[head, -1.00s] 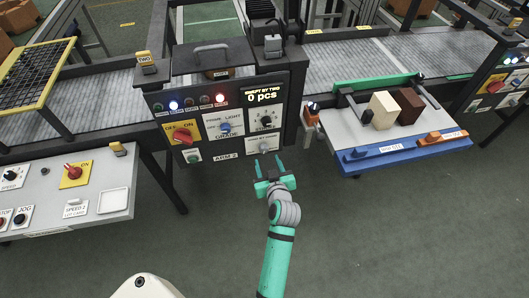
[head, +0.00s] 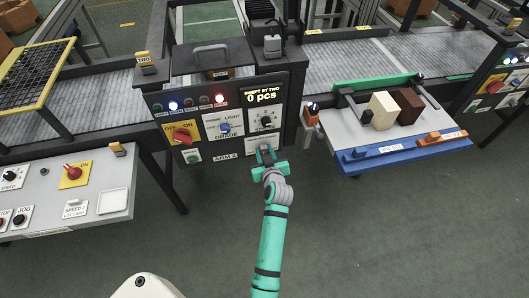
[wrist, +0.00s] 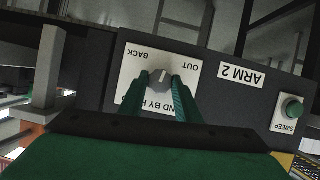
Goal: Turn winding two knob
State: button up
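The winding knob is a round grey knob (wrist: 160,77) with a pale pointer line. It sits on a white plate (wrist: 130,65) marked BACK and OUT, which appears upside down in the wrist view. My gripper (wrist: 160,79) has its two green fingers on either side of the knob, close against it; exact contact is hard to see. In the head view my gripper (head: 265,149) is at the lower right of the dark ARM 2 panel (head: 203,172) and hides the knob.
The panel also holds a red OFF/ON switch (head: 182,134), a blue grade knob (head: 225,127), a black knob (head: 266,121) and a green SWEEP button (wrist: 292,109). A blue-edged tray (head: 365,158) with two blocks stands at the right. The floor below is clear.

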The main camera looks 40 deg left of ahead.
jog(key=c, duration=0.4)
jog(key=m, duration=0.1)
jog(key=m+g+y, duration=0.1)
jog(key=m, duration=0.1)
jog(key=shift+w+d+g+y, duration=0.15)
jog(key=shift+g+y, duration=0.15)
jog(key=m+g+y, duration=0.1)
jog(key=m, duration=0.1)
jog(key=shift+m, duration=0.4)
jog(key=shift+y, duration=0.3)
jog(key=o, duration=1.1)
jog(key=shift+w, duration=0.15)
